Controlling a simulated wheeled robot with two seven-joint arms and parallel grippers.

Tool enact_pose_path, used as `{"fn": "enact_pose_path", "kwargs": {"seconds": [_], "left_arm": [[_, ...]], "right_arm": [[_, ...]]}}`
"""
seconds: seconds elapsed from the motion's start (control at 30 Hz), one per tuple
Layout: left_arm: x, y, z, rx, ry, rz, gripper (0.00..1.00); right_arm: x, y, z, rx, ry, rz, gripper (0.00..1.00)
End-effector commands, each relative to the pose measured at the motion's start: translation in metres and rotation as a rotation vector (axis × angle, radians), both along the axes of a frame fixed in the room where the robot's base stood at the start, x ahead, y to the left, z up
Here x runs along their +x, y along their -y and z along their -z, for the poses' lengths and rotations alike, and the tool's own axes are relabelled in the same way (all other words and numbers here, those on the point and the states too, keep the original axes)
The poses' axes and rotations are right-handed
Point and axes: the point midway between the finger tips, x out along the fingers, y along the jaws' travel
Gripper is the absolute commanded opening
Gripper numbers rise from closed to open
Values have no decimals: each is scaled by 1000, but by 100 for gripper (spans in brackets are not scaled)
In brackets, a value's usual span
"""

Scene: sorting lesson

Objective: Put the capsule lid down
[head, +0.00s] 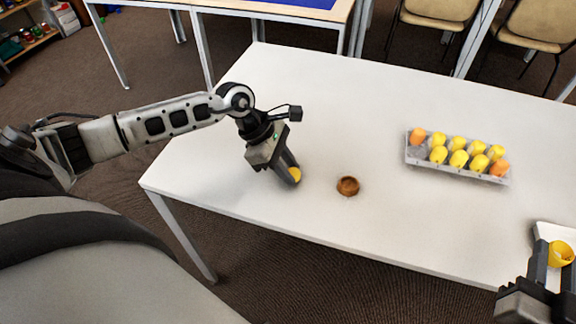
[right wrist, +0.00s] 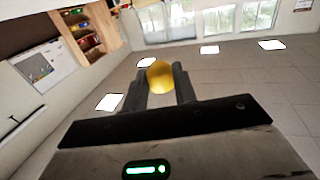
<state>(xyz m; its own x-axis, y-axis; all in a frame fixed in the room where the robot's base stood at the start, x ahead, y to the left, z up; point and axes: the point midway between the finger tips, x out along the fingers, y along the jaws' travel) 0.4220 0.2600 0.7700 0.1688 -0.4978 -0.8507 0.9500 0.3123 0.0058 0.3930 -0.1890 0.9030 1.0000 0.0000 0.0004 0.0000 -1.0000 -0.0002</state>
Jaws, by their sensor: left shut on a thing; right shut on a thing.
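My left gripper (head: 290,172) is shut on a yellow capsule piece (head: 296,175), low over the white table, left of a small brown round dish (head: 348,186). The fingers hide much of this piece. My right gripper (head: 552,257) is shut on a second yellow capsule piece (head: 562,252) at the right edge of the head view. This piece looks hollow, its opening towards the head camera. In the right wrist view it shows as a smooth yellow dome (right wrist: 160,76) between the fingertips. I cannot tell for sure which piece is the lid.
A grey egg-box-like tray (head: 411,156) with several yellow and orange capsules stands at the table's right. A white tray (head: 543,229) is partly visible beside my right gripper. The white table (head: 300,100) is clear at the back and around the brown dish.

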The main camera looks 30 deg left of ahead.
Motion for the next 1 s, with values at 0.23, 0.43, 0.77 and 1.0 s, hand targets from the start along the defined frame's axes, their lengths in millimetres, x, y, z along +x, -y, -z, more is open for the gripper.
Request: {"fn": "enact_pose_path", "kwargs": {"seconds": [0.23, 0.43, 0.77, 1.0], "left_arm": [[0, 0, 9, 0, 0, 0, 9], [0, 0, 12, 1, 0, 0, 10], [-2, 1, 13, -1, -8, 2, 47], [-4, 2, 9, -1, -12, 5, 47]], "right_arm": [[0, 0, 10, 0, 0, 0, 14], [0, 0, 13, 0, 0, 0, 14], [0, 0, 12, 0, 0, 0, 14], [0, 0, 7, 0, 0, 0, 14]]}}
